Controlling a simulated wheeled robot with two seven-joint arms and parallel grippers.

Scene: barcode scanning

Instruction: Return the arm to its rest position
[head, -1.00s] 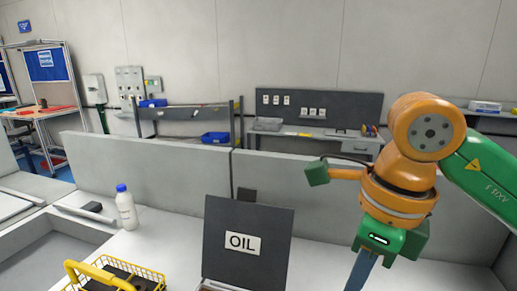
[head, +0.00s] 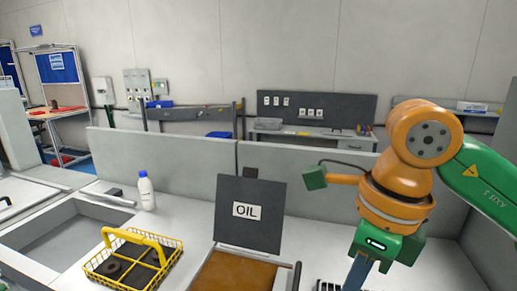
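An arm (head: 401,185) with orange joints and green links comes in from the right and is bent at the middle right of the head view. It appears to be my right arm. A blue-grey part (head: 359,271) hangs down from its green block (head: 379,243) and is cut off by the bottom edge. No gripper fingers show at its end, so I cannot see whether it holds anything. My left arm and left gripper are not in the picture.
On the white worktop, a yellow wire basket (head: 135,262) holding dark round parts stands at the lower left. A white bottle with a blue cap (head: 146,191) stands behind it. A dark panel marked OIL (head: 250,226) stands behind a brown surface (head: 235,272). A low grey partition (head: 160,162) runs behind.

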